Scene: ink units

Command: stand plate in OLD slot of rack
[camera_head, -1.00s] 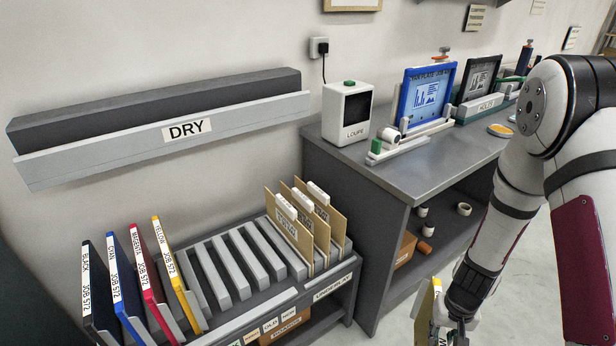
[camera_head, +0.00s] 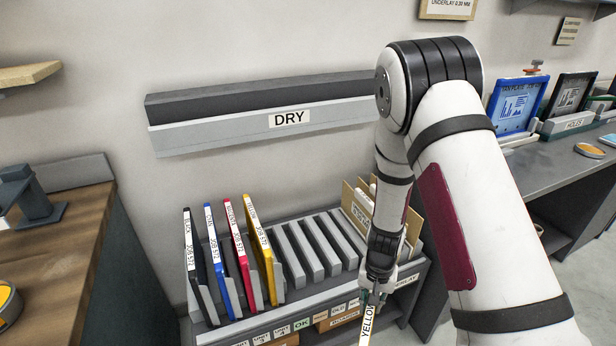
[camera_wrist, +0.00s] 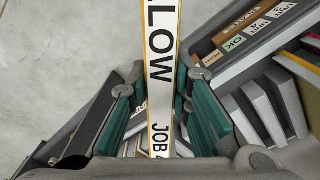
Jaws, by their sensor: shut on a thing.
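My gripper (camera_head: 374,292) is shut on a plate whose edge label reads YELLOW (camera_head: 368,324). In the wrist view the label reads LOW and JOB (camera_wrist: 160,70), upright between the green pads of the gripper (camera_wrist: 160,115). The plate hangs in front of the rack's right part and is apart from it in the head view. The grey rack (camera_head: 321,249) has empty slots in its middle. Four-colour plates, with black (camera_head: 192,255), cyan (camera_head: 215,255), magenta (camera_head: 240,258) and yellow (camera_head: 258,240) edges, stand at its left.
Brown underlay folders (camera_head: 357,208) fill the rack's right end, partly behind my arm. Small cards, one reading OK (camera_head: 303,323), line the shelf front. A DRY ledge (camera_head: 230,138) hangs above. A wooden bench (camera_head: 62,225) stands left, a grey counter (camera_head: 545,172) right.

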